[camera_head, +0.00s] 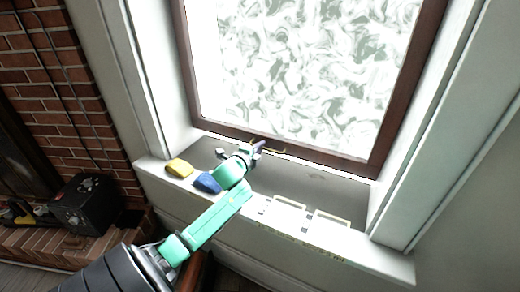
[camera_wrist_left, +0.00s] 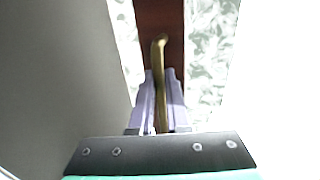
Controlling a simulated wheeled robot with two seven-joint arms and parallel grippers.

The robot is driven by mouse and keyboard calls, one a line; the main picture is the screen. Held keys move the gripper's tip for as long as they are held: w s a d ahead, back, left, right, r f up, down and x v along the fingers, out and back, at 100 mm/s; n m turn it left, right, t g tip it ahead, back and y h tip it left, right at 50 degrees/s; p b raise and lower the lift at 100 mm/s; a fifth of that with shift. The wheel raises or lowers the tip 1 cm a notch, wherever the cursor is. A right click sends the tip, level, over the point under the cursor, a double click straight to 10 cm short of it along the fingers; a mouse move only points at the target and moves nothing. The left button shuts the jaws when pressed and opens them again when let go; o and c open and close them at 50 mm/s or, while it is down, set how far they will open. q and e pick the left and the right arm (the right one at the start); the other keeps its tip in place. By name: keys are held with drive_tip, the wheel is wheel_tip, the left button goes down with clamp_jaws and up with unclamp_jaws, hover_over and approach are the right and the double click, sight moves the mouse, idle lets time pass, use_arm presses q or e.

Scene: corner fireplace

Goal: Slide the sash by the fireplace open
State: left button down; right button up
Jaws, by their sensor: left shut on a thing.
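The sash (camera_head: 275,150) is a brown frame around a patterned, frosted pane (camera_head: 310,60) in the head view. A thin gap shows under its bottom rail, above the sill. A brass handle (camera_head: 274,150) is on the bottom rail; it also shows in the left wrist view (camera_wrist_left: 158,55), in front of the brown rail (camera_wrist_left: 172,20). My left gripper (camera_head: 258,147) reaches over the sill to the handle. In the left wrist view its purple fingers (camera_wrist_left: 160,90) are shut on the handle, one on each side. My right gripper is not in view.
On the sill (camera_head: 345,238) lie a yellow block (camera_head: 179,167), a blue block (camera_head: 207,183) and two white frame-like items (camera_head: 285,213). The brick fireplace (camera_head: 85,120) stands at the left, with a black box (camera_head: 87,204) on its hearth. White jambs flank the window.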

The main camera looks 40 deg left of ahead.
use_arm(q)
wheel_tip(320, 180, up, 22)
drive_tip(key=p, duration=1.8)
drive_tip(key=shift+f, duration=0.1)
drive_tip(key=c, duration=0.9)
unclamp_jaws()
drive_tip(key=shift+c, duration=0.2)
drive_tip(key=shift+o, duration=0.3)
drive_tip(key=shift+f, duration=0.1)
drive_tip(key=v, duration=1.4)
drive_tip(key=shift+s+b, duration=0.25)
drive_tip(key=shift+b, duration=0.2)
